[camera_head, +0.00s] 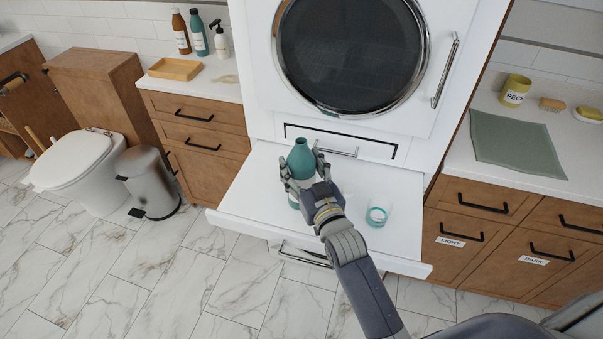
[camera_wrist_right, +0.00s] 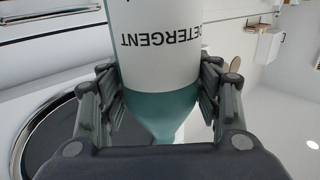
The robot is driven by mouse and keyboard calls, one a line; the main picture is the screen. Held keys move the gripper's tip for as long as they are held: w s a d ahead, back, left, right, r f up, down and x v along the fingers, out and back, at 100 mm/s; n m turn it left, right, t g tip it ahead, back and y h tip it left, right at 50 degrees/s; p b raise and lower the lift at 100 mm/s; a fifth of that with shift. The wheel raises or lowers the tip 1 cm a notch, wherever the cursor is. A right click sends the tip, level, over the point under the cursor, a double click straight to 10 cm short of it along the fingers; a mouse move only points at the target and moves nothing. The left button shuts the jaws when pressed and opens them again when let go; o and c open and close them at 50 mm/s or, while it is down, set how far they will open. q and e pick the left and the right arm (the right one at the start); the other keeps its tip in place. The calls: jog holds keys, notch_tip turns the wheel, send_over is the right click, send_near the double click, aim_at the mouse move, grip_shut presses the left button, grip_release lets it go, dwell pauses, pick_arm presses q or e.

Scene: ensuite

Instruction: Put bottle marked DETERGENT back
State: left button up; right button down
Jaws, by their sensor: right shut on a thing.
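The teal detergent bottle (camera_head: 301,160) is upright at the white pull-out shelf (camera_head: 262,200) below the round-door machine. My right gripper (camera_head: 304,180) is shut around its body. In the right wrist view the bottle's white label (camera_wrist_right: 158,40) reads DETERGENT, upside down, and the bottle (camera_wrist_right: 160,108) sits between both fingers. I cannot tell whether its base touches the shelf, as my gripper hides the lower part. A small clear cup with teal content (camera_head: 377,215) stands on the shelf to the right. My left gripper is not in view.
The machine door (camera_head: 350,50) is closed behind the shelf. On the left counter (camera_head: 215,85) stand several bottles and a wooden tray (camera_head: 175,69). The right counter holds a green cloth (camera_head: 515,145) and a yellow PEGS tub (camera_head: 514,91). A bin (camera_head: 147,180) stands left.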

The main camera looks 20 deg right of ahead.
dwell(0.3)
jog(key=shift+f, duration=0.15)
jog(key=c, duration=0.5)
grip_release()
jog(key=shift+f, duration=0.15)
jog(key=shift+s, duration=0.15)
jog(key=shift+s, duration=0.35)
jog(key=s+b, duration=0.2)
jog(key=s, duration=0.9)
jog(key=shift+d+r, duration=0.2)
jog(key=shift+d, duration=0.15)
